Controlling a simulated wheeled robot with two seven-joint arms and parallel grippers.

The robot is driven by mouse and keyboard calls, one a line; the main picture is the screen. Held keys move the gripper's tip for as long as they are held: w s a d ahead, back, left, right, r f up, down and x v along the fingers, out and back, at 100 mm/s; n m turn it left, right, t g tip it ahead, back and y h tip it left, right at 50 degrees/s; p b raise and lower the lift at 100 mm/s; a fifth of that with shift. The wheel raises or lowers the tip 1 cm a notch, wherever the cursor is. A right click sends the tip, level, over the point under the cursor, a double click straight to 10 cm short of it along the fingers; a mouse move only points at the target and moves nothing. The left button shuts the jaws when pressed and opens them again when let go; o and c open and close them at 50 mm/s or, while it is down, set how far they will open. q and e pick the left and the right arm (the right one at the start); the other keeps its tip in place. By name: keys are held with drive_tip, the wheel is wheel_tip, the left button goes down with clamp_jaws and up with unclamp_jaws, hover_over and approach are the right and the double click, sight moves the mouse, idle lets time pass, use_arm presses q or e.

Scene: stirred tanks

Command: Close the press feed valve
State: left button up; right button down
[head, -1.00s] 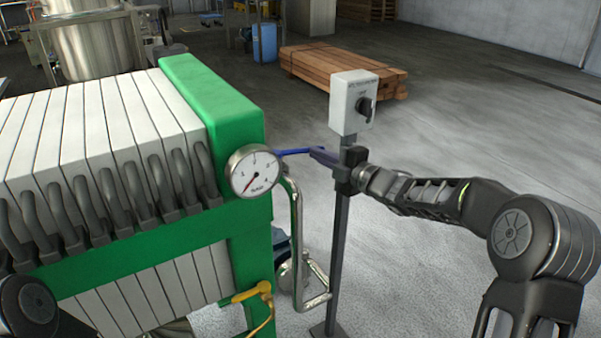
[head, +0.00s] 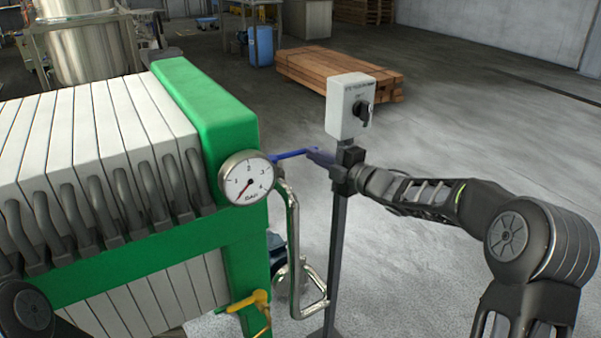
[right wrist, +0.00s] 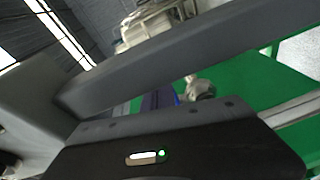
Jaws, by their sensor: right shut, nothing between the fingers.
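A blue lever (head: 290,154) extends to the right from behind the pressure gauge, at the green end of the filter press (head: 235,110). Its outer part is a dark purple grip (head: 320,157). My right gripper (head: 342,168) is shut with nothing between its fingers, at the outer end of this grip. I cannot tell whether it touches the grip. In the right wrist view, a purple and blue strip of the lever (right wrist: 160,100) shows past the dark gripper parts. The valve body is hidden behind the gauge. My left gripper is out of view.
The round gauge (head: 246,178) sits on the press end. A grey switch box (head: 347,104) stands on a post (head: 337,250) close to my right gripper. A bent metal pipe (head: 292,225) and a yellow valve handle (head: 250,300) are below. Open floor lies to the right.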

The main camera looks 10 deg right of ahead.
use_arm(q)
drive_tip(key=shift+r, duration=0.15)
use_arm(e)
drive_tip(key=v, duration=0.7)
drive_tip(key=shift+s+d, duration=0.15)
drive_tip(key=shift+s, duration=0.1)
